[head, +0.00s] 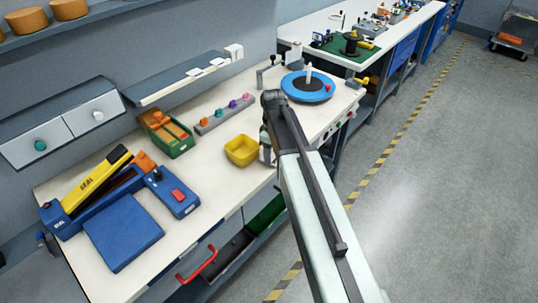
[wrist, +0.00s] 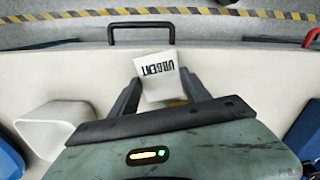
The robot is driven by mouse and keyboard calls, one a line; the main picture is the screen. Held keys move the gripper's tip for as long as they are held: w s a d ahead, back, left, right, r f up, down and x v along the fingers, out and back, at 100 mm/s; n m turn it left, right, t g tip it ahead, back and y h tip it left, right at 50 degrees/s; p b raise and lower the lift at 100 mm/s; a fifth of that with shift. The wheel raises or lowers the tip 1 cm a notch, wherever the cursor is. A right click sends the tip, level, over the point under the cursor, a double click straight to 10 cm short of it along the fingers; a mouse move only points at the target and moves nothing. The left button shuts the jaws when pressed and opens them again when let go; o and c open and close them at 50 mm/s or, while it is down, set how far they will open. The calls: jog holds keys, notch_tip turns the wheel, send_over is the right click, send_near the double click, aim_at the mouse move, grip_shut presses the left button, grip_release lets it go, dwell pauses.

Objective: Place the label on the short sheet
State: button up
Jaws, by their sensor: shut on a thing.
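In the wrist view my gripper (wrist: 160,92) is shut on a white label (wrist: 158,70) with black letters reading URGENT, upside down in that view. The label stands out between the two dark fingers, above the pale bench top. In the head view my gripper is mostly hidden behind my arm, beside a yellow bin (head: 241,151), and the label cannot be made out. I cannot pick out a short sheet in either view.
The pale bench (head: 165,235) carries a blue machine (head: 122,232), a green box (head: 166,135), a knobbed strip (head: 225,114) and a blue round turntable (head: 308,88). A white container (wrist: 44,128) shows in the wrist view. Open floor (head: 440,190) lies right.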

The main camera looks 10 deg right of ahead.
aim_at(273, 158)
notch_tip(273, 158, up, 6)
jog(key=p, duration=0.5)
jog(key=shift+r+p, duration=0.3)
jog(key=s+d, duration=0.2)
jog(key=d, duration=0.7)
jog(key=s+d, duration=0.2)
jog(key=d, duration=0.7)
jog(key=shift+s+d+f+b, duration=0.25)
jog(key=shift+s+f+b, duration=0.15)
